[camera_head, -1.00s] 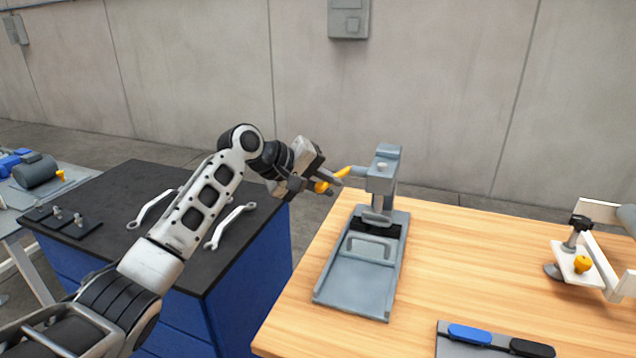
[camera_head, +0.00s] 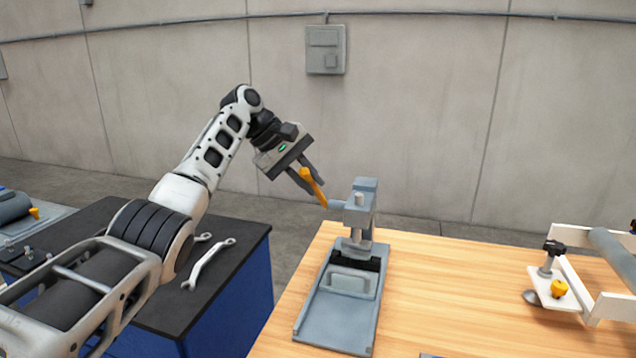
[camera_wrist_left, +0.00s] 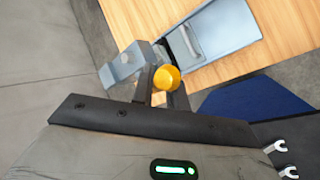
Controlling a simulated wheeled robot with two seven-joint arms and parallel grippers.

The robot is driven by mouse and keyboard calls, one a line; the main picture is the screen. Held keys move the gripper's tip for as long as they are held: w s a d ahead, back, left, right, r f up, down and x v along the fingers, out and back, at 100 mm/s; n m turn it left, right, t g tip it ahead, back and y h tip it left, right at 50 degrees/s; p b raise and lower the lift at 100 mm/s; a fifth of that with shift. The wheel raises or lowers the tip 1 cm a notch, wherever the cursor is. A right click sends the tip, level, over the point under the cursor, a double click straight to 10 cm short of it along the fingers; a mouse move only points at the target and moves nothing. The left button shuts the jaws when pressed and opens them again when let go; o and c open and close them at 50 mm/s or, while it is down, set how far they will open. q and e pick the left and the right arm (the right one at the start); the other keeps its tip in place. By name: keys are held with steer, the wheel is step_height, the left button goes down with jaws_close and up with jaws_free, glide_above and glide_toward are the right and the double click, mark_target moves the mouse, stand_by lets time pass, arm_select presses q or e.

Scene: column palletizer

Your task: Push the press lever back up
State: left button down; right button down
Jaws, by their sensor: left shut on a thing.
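The grey press (camera_head: 337,300) stands on the wooden table, with its head (camera_head: 361,204) on a column at the back. Its lever has a yellow grip (camera_head: 313,187) that slants up and to the left from the left side of the head. My left gripper (camera_head: 307,178) is shut on the yellow grip near its upper end. In the left wrist view the round yellow end of the lever (camera_wrist_left: 167,77) sits between the fingers, with the press base (camera_wrist_left: 215,40) beyond. My right gripper is in neither view.
A white fixture with a yellow knob (camera_head: 558,288) stands at the right. A dark-topped blue cabinet (camera_head: 225,285) with wrenches (camera_head: 208,262) is at the left. A grey wall box (camera_head: 325,50) hangs behind.

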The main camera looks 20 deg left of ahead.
arm_select(q)
steer(key=shift+r, duration=0.25)
steer(key=c, duration=1.6)
jaws_free()
steer(key=shift+o, duration=1.1)
steer(key=shift+w+f, duration=0.1)
steer(key=v, duration=1.6)
steer(key=shift+b, duration=0.3)
